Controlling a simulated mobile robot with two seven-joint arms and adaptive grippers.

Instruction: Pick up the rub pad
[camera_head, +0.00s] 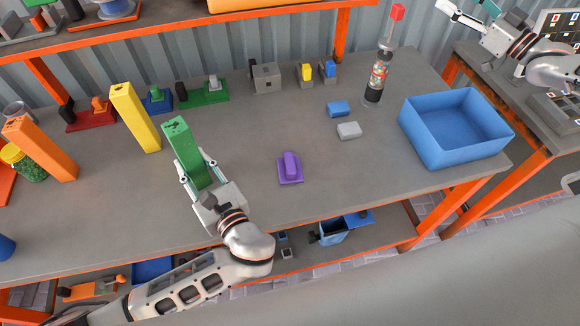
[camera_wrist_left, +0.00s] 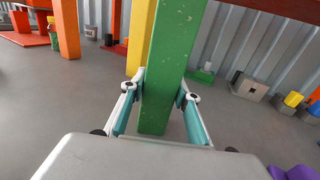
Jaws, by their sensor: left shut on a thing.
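A purple pad with a raised grip (camera_head: 290,168), which looks like the rub pad, lies flat on the grey workbench (camera_head: 245,150) near its front middle. A purple piece (camera_wrist_left: 297,173) also shows at the lower right of the left wrist view. My left gripper (camera_head: 196,164) is shut on a tall green block (camera_head: 183,145), left of the purple pad and apart from it. The left wrist view shows the green block (camera_wrist_left: 161,60) upright between both fingers (camera_wrist_left: 160,92). My right gripper (camera_head: 470,8) is open and empty at the top right, far from the pad.
A blue bin (camera_head: 415,140) stands at the bench's right. A blue block (camera_head: 338,109), a grey block (camera_head: 349,131) and a bottle (camera_head: 378,75) stand nearby. Yellow (camera_head: 135,118) and orange (camera_head: 40,148) columns stand left. The bench around the purple pad is clear.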

